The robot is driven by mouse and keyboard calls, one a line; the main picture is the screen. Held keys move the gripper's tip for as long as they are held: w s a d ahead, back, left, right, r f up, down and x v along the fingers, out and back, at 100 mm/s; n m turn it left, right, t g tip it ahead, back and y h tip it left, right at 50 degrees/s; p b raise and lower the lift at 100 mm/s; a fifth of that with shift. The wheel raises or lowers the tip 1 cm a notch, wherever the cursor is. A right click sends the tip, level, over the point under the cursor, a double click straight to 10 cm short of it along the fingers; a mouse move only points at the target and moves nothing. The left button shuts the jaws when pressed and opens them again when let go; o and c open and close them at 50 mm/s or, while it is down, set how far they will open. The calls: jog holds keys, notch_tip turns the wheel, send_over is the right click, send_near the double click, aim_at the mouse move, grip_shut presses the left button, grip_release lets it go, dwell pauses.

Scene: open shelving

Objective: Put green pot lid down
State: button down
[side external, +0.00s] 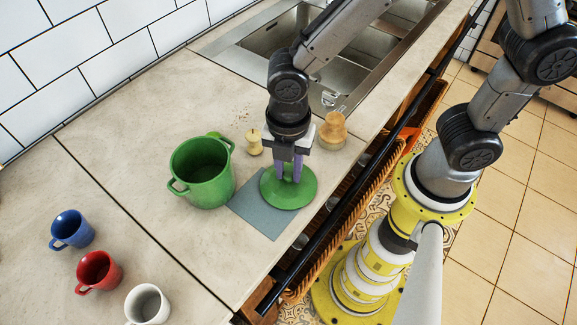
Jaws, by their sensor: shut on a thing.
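The green pot lid (301,193) is a round disc at the right part of a blue-grey mat (256,216) on the counter. My gripper (289,174) points down over the lid's middle and is shut on it; the fingers hide the lid's knob. I cannot tell from this view whether the lid rests on the mat or hangs just above it. The green pot (203,172) stands upright and open to the left of the lid, with a handle on each side.
Two wooden shakers, a small one (254,143) and a larger one (332,131), stand close behind my gripper. Blue (72,229), red (99,271) and white (147,304) mugs stand at the lower left. A sink (285,45) lies behind. The counter's front edge is close to the lid.

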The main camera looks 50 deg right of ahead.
aim_at(288, 173)
jog(key=shift+f, duration=0.1)
jog(key=c, duration=0.7)
grip_release()
notch_tip(288, 173, up, 12)
jog(key=f, duration=0.1)
jog(key=s+d+r+m+t, duration=0.2)
jog(key=d+m, duration=0.4)
jog(key=m, duration=0.1)
jog(key=s+d+r+m+t, duration=0.1)
jog(key=s+d+r+m, duration=0.1)
jog(key=d+m, duration=0.4)
jog(key=s+d+r+m+t, duration=0.2)
jog(key=s+d+m, duration=0.2)
jog(key=m, duration=0.5)
jog(key=shift+d+r+t, duration=0.15)
jog(key=shift+d+r, duration=0.05)
jog(key=shift+d, duration=0.3)
jog(key=shift+d+r+t, duration=0.15)
jog(key=shift+d, duration=0.35)
